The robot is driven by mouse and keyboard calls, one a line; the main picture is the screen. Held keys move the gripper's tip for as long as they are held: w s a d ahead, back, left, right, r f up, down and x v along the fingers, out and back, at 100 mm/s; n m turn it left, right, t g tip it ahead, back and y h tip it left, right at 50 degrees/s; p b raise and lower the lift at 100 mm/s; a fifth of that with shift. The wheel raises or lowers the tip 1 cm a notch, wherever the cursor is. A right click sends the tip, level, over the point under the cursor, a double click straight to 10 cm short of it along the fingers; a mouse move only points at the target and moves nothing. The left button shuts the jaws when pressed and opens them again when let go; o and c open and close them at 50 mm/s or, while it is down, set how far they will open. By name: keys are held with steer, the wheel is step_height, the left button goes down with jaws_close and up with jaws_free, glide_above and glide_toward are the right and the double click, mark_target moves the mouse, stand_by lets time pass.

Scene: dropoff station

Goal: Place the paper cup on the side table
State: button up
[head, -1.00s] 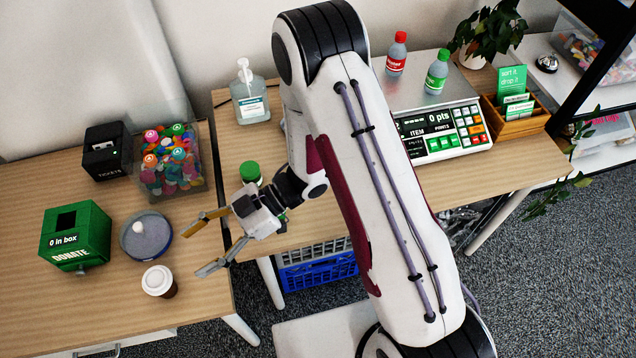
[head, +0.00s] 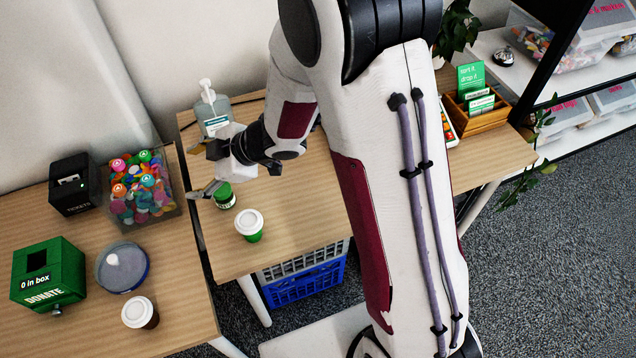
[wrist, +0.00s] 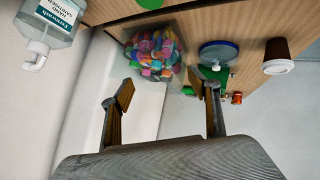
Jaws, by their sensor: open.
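Two lidded paper cups show in the head view. One green cup with a white lid (head: 249,232) stands upright near the front left edge of the right table (head: 290,180). One brown cup with a white lid (head: 152,319) stands upright at the front of the left table (head: 190,312); this brown cup also shows upside down in the wrist view (wrist: 277,52). I cannot tell which table is the side table. My gripper (head: 197,168) is open and empty, above the left end of the right table, behind the green cup and apart from it. Its fingers (wrist: 160,90) point left, with nothing between them.
A green-lidded jar (head: 224,198) stands close behind the green cup, near my gripper. A sanitizer bottle (head: 212,112) stands further back. The left table holds a bin of colourful pieces (head: 146,200), a black box (head: 76,184), a round dish (head: 122,268) and a green donate box (head: 48,272).

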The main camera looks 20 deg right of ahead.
steer(key=w+d+r+m+t+h, duration=0.25)
steer(key=d+r+m+h, duration=0.25)
steer(key=d+r, duration=0.55)
steer(key=s+d+r+m+h, duration=0.4)
steer(key=s+d+r+m, duration=0.15)
steer(key=d, duration=0.45)
steer(key=s+r+m+g, duration=0.1)
steer(key=s+m, duration=0.2)
steer(key=s, duration=0.9)
steer(key=s+d+m+g, duration=0.1)
steer(key=s+m+g, duration=0.1)
steer(key=s, duration=1)
steer(key=shift+r+m+y, duration=0.4)
steer(key=shift+m, duration=0.05)
